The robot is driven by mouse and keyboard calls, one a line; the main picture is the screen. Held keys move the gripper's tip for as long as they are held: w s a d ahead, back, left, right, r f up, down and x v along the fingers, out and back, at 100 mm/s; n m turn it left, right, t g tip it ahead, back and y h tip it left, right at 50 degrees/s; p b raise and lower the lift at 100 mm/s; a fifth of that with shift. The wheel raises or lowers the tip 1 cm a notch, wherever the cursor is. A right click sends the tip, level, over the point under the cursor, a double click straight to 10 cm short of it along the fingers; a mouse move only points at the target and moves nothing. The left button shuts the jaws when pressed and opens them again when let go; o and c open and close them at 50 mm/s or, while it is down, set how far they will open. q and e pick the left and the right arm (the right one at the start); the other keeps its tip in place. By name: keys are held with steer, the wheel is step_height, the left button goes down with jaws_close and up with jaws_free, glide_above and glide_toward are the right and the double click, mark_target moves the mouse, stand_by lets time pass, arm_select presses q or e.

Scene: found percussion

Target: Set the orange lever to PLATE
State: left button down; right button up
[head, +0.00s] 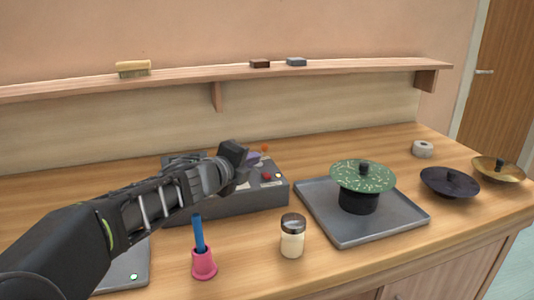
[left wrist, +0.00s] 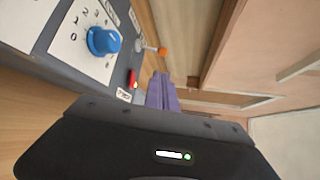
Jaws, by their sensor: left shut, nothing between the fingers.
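The orange lever shows in the head view as a small orange ball (head: 265,149) at the back of a grey control box (head: 235,204). In the left wrist view the orange ball (left wrist: 162,51) tips a short metal stem standing out from the box panel. The labels beside it are too small or cut off to read, so its setting cannot be told. My left gripper (head: 255,158) is over the box, close to the lever; its purple fingers (left wrist: 162,92) are shut, empty and apart from the ball. My right gripper is in neither view.
The box also bears a blue dial (left wrist: 103,41) and a red switch (left wrist: 132,78). A pink bell-shaped thing with a blue handle (head: 203,263) and a jar (head: 292,243) stand in front. A tray (head: 405,222) holds a green lid (head: 363,177) on a black base. A shelf (head: 340,67) runs behind.

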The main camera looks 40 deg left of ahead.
arm_select(q)
steer(key=shift+w+a+f, duration=0.1)
steer(key=shift+w+f, duration=0.1)
steer(key=shift+w, duration=0.2)
steer(key=b+x, duration=0.2)
steer(key=x, duration=0.7)
